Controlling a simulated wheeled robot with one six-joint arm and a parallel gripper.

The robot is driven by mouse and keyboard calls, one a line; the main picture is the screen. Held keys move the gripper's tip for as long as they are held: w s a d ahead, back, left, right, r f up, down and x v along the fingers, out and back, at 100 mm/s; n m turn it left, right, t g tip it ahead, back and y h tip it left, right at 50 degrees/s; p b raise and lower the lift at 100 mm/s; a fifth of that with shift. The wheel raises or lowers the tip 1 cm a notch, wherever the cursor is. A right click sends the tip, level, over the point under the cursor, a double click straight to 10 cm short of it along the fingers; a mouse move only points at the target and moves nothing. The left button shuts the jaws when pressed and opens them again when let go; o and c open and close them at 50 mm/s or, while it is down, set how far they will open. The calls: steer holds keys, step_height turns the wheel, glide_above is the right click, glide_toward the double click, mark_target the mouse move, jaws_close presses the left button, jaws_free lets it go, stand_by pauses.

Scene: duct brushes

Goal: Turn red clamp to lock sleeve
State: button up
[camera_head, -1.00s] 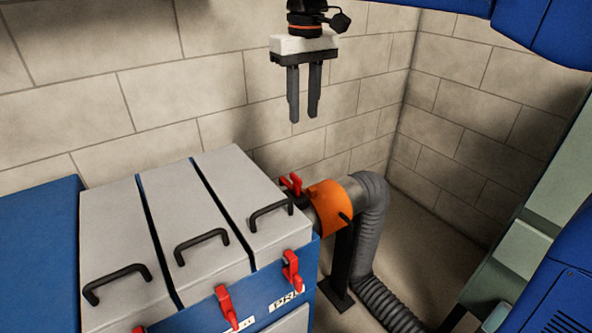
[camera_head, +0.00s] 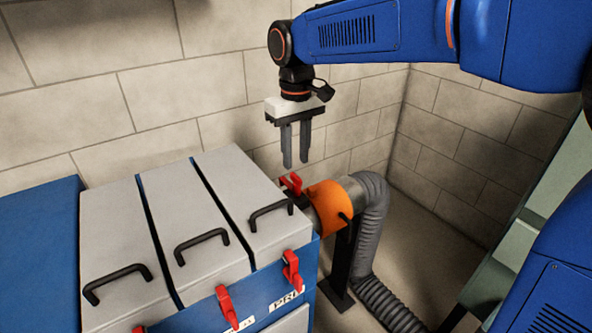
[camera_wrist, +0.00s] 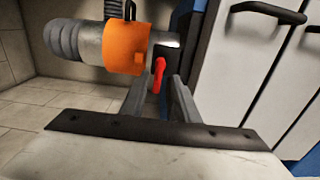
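The red clamp (camera_head: 291,184) is a small lever on the pipe stub beside the orange sleeve (camera_head: 331,205), at the right side of the cabinet. In the wrist view the red clamp (camera_wrist: 159,75) shows between my finger tips, beyond them, with the orange sleeve (camera_wrist: 124,48) to its left. The sleeve sits around the pipe between the grey hose and the cabinet. My gripper (camera_head: 295,166) points down above the clamp, open and empty, with a gap between its two fingers. It also shows in the wrist view (camera_wrist: 157,92). The clamp's base is partly hidden.
The cabinet (camera_head: 222,262) has grey lids with black handles and red latches on its front. A ribbed grey hose (camera_head: 372,215) bends down to the floor right of the sleeve, beside a black stand (camera_head: 340,268). A block wall (camera_head: 160,95) stands behind.

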mark_target(296, 176)
steer(key=shift+f, duration=2.45)
steer(key=shift+c, duration=0.7)
jaws_close()
